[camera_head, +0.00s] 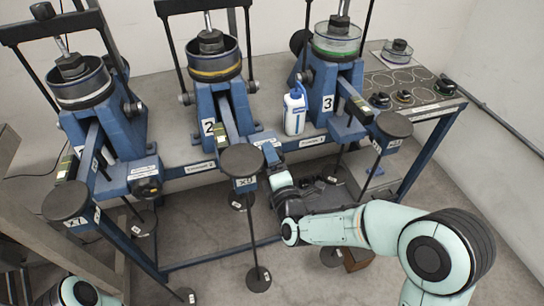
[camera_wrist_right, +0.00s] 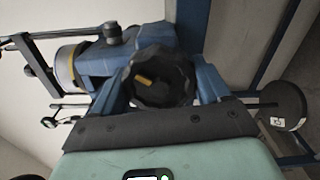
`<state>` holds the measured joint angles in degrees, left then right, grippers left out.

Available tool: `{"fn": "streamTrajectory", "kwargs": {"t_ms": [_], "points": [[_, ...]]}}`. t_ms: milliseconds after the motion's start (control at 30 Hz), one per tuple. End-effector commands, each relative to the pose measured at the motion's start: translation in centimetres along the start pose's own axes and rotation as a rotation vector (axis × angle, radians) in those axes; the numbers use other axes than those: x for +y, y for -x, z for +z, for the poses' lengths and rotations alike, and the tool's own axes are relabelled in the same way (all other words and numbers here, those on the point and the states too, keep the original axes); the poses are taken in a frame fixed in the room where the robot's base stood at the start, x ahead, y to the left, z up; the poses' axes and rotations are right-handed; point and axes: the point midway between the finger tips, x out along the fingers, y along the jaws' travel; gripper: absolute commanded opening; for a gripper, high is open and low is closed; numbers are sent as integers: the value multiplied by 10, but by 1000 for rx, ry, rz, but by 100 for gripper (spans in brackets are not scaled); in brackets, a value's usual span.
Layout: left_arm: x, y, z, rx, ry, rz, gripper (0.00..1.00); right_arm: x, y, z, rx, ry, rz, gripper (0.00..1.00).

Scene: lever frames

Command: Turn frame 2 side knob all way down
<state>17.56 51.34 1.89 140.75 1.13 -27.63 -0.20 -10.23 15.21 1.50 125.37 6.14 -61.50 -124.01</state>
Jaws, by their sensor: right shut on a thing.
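Frame 2 (camera_head: 230,112) is the middle blue lever frame, marked with a white "2". Its black side knob (camera_wrist_right: 160,78) has a yellow pointer mark and shows large in the right wrist view. My right gripper (camera_head: 271,153) reaches in from the right at the front of frame 2. In the right wrist view my right gripper (camera_wrist_right: 162,84) is shut on the knob, one finger on each side. In the head view the gripper hides the knob. My left gripper is out of view.
Frame 1 (camera_head: 108,125) stands left, with its own knob (camera_head: 148,187). Frame 3 (camera_head: 325,85) stands right. A white and blue bottle (camera_head: 295,112) stands between frames 2 and 3. A round black lever pad (camera_head: 242,160) is close left of my right gripper.

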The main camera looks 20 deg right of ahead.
Motion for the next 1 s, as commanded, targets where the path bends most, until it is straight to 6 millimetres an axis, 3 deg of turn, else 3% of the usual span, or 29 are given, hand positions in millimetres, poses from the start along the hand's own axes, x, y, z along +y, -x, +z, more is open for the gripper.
{"fn": "streamTrajectory", "kwargs": {"t_ms": [200, 233, 267, 300, 633, 1000], "points": [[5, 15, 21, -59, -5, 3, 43, 2, 0, -2, 4, 256, 0, 21], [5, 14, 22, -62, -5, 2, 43, 1, 0, -1, 3, 258, 0, 83], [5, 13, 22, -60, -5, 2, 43, 0, 0, -1, 2, 254, 0, 92], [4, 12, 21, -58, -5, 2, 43, 0, 0, -1, 2, 253, 0, 96], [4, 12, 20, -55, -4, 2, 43, 0, 4, 0, 0, 249, 1, 96], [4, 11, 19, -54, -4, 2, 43, 0, 48, 0, 1, 248, 1, 96]]}}
